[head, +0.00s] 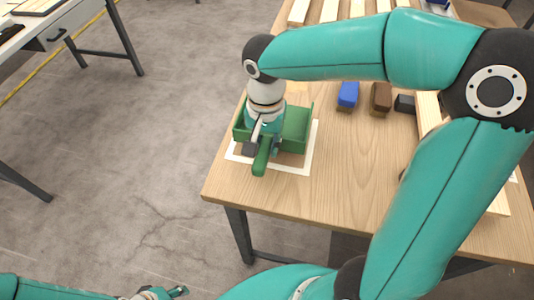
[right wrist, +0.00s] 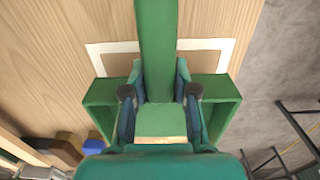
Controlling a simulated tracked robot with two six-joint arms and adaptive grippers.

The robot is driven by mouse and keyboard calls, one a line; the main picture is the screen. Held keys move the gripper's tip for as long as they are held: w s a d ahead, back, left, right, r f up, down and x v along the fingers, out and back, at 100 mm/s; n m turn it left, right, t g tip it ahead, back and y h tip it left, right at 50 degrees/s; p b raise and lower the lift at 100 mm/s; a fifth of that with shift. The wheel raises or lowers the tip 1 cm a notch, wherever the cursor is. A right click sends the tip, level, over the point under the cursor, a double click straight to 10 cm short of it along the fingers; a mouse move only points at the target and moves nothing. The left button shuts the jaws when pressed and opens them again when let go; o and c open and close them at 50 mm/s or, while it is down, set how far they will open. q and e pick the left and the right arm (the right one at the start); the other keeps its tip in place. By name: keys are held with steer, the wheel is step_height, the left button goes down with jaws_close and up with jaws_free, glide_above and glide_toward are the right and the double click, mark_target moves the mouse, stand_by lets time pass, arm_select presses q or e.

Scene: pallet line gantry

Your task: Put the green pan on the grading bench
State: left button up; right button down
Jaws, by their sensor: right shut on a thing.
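The green pan (head: 297,125) is over a white square outline (head: 312,150) on the wooden bench (head: 345,185), near its left edge. It looks level, with its handle (head: 262,160) toward me; I cannot tell whether it touches the bench top. My right gripper (head: 257,143) is shut on the pan's handle. In the right wrist view the fingers (right wrist: 159,95) flank the green handle (right wrist: 156,40), and the outline shows behind it. My left gripper (head: 168,293) is at the bottom of the head view, empty and away from the bench; its jaw opening is too small to judge.
A blue block (head: 347,94), a brown block (head: 381,97) and a dark block (head: 404,103) stand right of the pan. Pale wooden slats (head: 329,10) lie at the back. Another table (head: 40,28) stands far left, across open floor.

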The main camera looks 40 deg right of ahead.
steer(key=shift+f, duration=2.15)
steer(key=c, duration=0.9)
jaws_free()
step_height(320, 180, up, 12)
steer(key=shift+r+p, duration=0.1)
steer(key=shift+p, duration=0.25)
